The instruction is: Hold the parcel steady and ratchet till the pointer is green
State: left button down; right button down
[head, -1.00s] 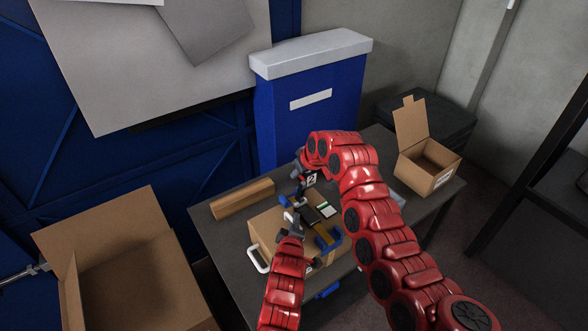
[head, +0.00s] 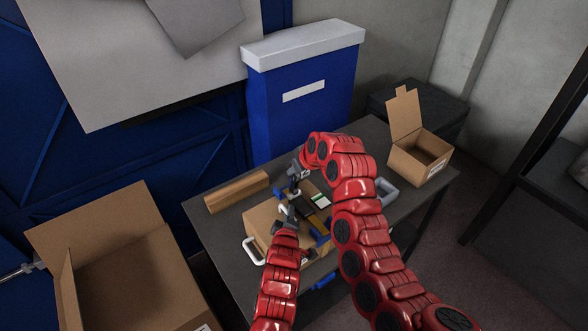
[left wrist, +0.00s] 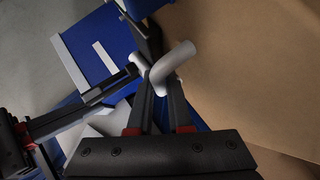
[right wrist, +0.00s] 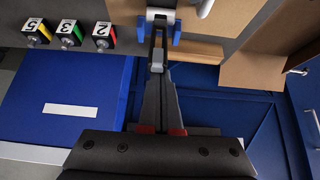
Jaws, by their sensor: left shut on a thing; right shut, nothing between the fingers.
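The parcel (head: 262,222) is a brown cardboard box on the dark table, with a dark strap and a blue-ended ratchet device on top. A small white and green gauge (head: 322,201) shows beside the strap; its pointer is too small to read. My left gripper (head: 287,215) is shut on a white curved handle (left wrist: 178,62) at the parcel. My right gripper (head: 295,185) is shut and empty over the far side of the parcel. In the right wrist view its tips are close to a white and blue part (right wrist: 160,14); contact cannot be told.
A wooden bar (head: 238,192) lies on the table behind the parcel. A small open box (head: 418,160) and grey tray (head: 386,188) are at the right. A large open carton (head: 130,260) stands left; a blue bin (head: 305,105) stands behind.

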aim_at(298, 177)
jog(key=shift+s+d, duration=0.1)
jog(key=shift+s, duration=0.1)
jog(key=shift+s+d+f+t+y, duration=0.3)
jog(key=shift+s+d+t+y, duration=0.4)
jog(key=shift+s+d+t, duration=0.25)
jog(key=s+d+f+t+y, duration=0.1)
jog(key=t, duration=0.1)
jog(key=s+d+f+t+y, duration=0.1)
jog(key=s+f+t+y, duration=0.1)
jog(key=s+d+f+t+y, duration=0.1)
jog(key=s+d+t, duration=0.1)
jog(key=shift+s+f, duration=0.25)
jog(key=shift+f, duration=0.15)
jog(key=shift+s+d+f+t+y, duration=0.25)
jog(key=shift+s+d+f+y, duration=0.05)
jog(key=shift+f, duration=0.2)
jog(key=shift+s+d+f, duration=0.15)
jog(key=shift+s+f, duration=0.1)
jog(key=shift+f, duration=0.55)
jog(key=shift+s+d+f, duration=0.15)
jog(key=shift+s+f, duration=0.1)
jog(key=shift+f, duration=0.5)
